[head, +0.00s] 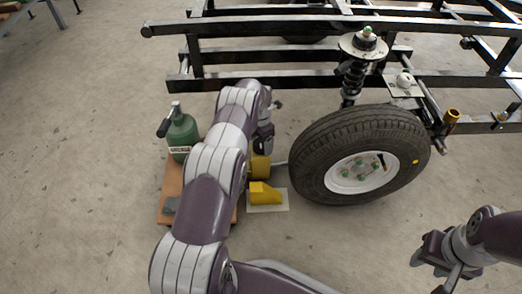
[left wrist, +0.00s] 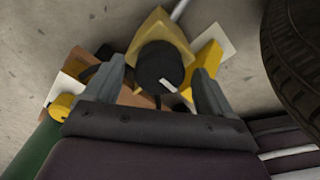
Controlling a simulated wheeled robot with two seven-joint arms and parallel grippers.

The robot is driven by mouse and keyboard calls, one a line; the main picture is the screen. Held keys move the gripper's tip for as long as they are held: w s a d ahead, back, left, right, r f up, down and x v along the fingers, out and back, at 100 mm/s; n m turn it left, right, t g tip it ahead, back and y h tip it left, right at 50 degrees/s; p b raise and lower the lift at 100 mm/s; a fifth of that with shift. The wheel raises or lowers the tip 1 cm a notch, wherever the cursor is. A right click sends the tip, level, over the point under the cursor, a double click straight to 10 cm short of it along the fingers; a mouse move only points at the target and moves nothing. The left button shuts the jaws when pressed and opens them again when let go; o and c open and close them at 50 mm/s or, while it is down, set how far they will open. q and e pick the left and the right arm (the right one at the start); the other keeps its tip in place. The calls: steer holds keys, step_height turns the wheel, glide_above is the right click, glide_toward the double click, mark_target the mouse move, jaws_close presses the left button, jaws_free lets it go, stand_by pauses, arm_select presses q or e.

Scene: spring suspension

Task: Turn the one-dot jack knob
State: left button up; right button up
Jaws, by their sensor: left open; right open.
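In the left wrist view, a round black knob (left wrist: 153,62) with a white pointer mark sits on a yellow block (left wrist: 165,28). I see no dots that tell which knob it is. My left gripper (left wrist: 157,72) is open, its fingers on either side of this knob; I cannot tell if they touch it. In the head view, the left gripper (head: 264,146) is above the yellow block (head: 260,167), and my arm partly covers that area. My right gripper (head: 433,257) is open and empty at the lower right, away from the jack parts.
A green bottle (head: 182,135) with a black top stands on a wooden board (head: 170,202) left of my arm. A yellow wedge (head: 264,193) lies on a white plate (head: 273,208). A large tyre (head: 310,165) and black frame (head: 240,28) stand right and behind.

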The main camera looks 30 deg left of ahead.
arm_select(q)
steer(key=shift+f, duration=0.9)
arm_select(e)
steer(key=shift+f, duration=0.6)
arm_select(q)
steer(key=c, duration=1.1)
steer(key=shift+o, duration=0.3)
